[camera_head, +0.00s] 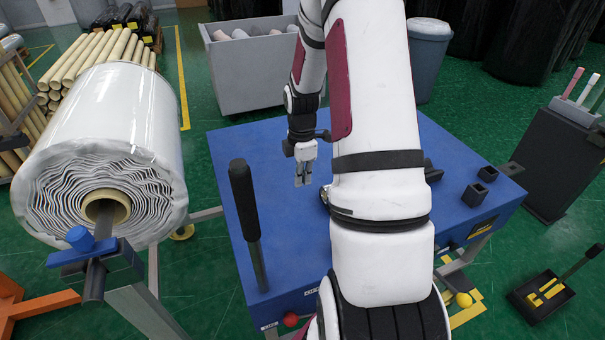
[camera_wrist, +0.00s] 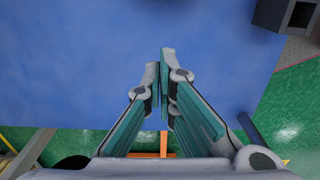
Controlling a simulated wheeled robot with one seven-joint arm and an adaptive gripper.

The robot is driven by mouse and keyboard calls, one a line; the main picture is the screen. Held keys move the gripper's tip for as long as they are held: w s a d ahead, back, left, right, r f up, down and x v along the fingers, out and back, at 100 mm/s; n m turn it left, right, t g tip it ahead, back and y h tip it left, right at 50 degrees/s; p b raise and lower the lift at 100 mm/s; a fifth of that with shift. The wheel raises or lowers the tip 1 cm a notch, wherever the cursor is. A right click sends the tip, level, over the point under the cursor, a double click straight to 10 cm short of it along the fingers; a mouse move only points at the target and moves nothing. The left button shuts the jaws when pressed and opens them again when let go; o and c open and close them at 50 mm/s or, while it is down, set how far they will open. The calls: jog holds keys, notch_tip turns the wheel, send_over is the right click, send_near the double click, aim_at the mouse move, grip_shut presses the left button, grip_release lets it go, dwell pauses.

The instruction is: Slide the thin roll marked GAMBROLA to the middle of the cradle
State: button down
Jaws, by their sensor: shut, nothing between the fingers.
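My gripper (camera_head: 304,180) is above the blue table (camera_head: 225,150), its fingers pointing down. In the wrist view the fingers (camera_wrist: 165,62) are together with nothing between them, over bare blue tabletop. I see no thin roll marked GAMBROLA and can read no such mark in either view. I cannot pick out a cradle either. My arm covers the middle of the table in the head view. Dark pieces (camera_head: 431,171) show just right of the arm, partly hidden, and I cannot tell what they are.
A large wrapped roll (camera_head: 115,130) sits on a stand at the left. A black upright handle (camera_head: 245,210) stands at the table's left. Small dark square blocks (camera_head: 474,195) are at its right. A grey bin (camera_head: 250,72) stands behind. The table's left part looks clear.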

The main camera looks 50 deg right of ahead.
notch_tip(320, 180, down, 7)
jog(key=shift+f, duration=0.1)
jog(key=shift+s+d+r, duration=0.1)
jog(key=shift+s+d, duration=0.2)
jog(key=shift+d, duration=0.3)
jog(key=shift+s+d+r, duration=0.1)
jog(key=shift+s+d, duration=0.15)
jog(key=shift+d, duration=0.3)
jog(key=shift+s+d, duration=0.3)
jog(key=shift+d, duration=0.3)
jog(key=d, duration=0.1)
jog(key=s+d+p, duration=0.1)
jog(key=s+d, duration=0.1)
jog(key=d, duration=0.1)
jog(key=shift+p, duration=0.4)
jog(key=shift+d, duration=0.2)
